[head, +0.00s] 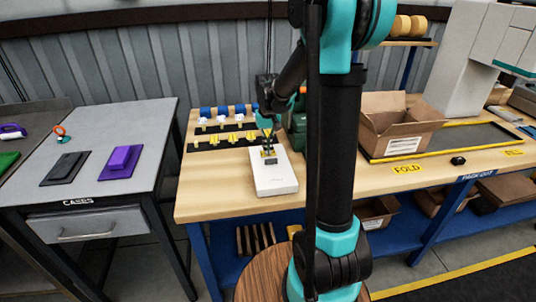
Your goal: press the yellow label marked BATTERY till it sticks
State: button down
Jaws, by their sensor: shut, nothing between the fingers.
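A white carton (274,182) lies on the wooden bench, its long side running away from me. A small yellow label (268,152) shows at the carton's far end, beside a dark patch; any lettering on it is too small to read. My gripper (267,142) points down over that far end, shut and empty. I cannot tell whether its fingertips touch the label, and they partly hide it. More yellow labels (232,138) sit on a black strip to the left.
My arm hides the bench right of the carton. Blue rolls (207,112) stand behind the labels. An open cardboard box (398,125) is at the right. The grey table (95,135) at left holds a black and a purple case (120,163). Bench wood left of the carton is clear.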

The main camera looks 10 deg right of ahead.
jog(key=shift+r, duration=3.5)
